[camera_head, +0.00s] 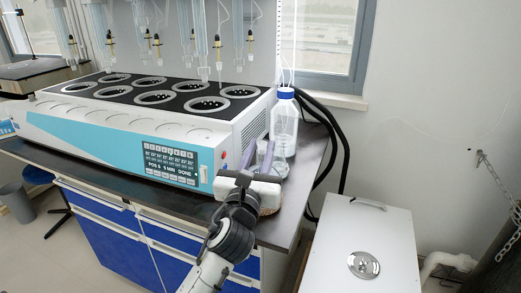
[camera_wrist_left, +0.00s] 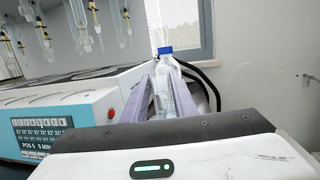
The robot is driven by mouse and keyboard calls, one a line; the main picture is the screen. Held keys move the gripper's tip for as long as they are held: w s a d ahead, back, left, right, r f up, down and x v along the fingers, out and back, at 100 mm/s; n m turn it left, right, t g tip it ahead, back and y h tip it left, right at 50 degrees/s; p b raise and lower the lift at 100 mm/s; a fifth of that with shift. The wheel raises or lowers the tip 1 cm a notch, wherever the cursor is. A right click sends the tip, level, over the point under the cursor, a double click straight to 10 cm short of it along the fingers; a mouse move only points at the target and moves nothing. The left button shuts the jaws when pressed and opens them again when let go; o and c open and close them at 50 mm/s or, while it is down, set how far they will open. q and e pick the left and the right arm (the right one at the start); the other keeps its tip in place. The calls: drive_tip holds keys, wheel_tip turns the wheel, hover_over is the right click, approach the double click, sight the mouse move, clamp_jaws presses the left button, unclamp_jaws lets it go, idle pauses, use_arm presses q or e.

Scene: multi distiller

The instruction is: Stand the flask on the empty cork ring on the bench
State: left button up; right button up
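My left gripper (camera_head: 259,152) reaches over the bench's right end with its two purple-grey fingers pointing away from me. In the left wrist view the fingers (camera_wrist_left: 164,84) stand apart, with clear material between them. Clear glass, perhaps the flask (camera_head: 280,167), shows beside and between the fingers in the head view. Its outline blends with the clear bottle behind, and I cannot tell whether the fingers grip it. A brown, cork-like edge (camera_head: 269,210) shows just below the gripper, mostly hidden by it. My right gripper is out of view.
A clear bottle with a blue cap (camera_head: 284,126) stands behind the fingers. The large distiller (camera_head: 150,115), with several round wells and hanging glassware, fills the bench to the left. Black hoses (camera_head: 338,145) curve down at the bench's right edge. A white lidded box (camera_head: 362,230) stands right.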

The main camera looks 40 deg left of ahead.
use_arm(q)
drive_tip(key=o, duration=0.4)
drive_tip(key=b+v, duration=0.1)
drive_tip(key=v, duration=0.9)
drive_tip(key=shift+s, duration=0.15)
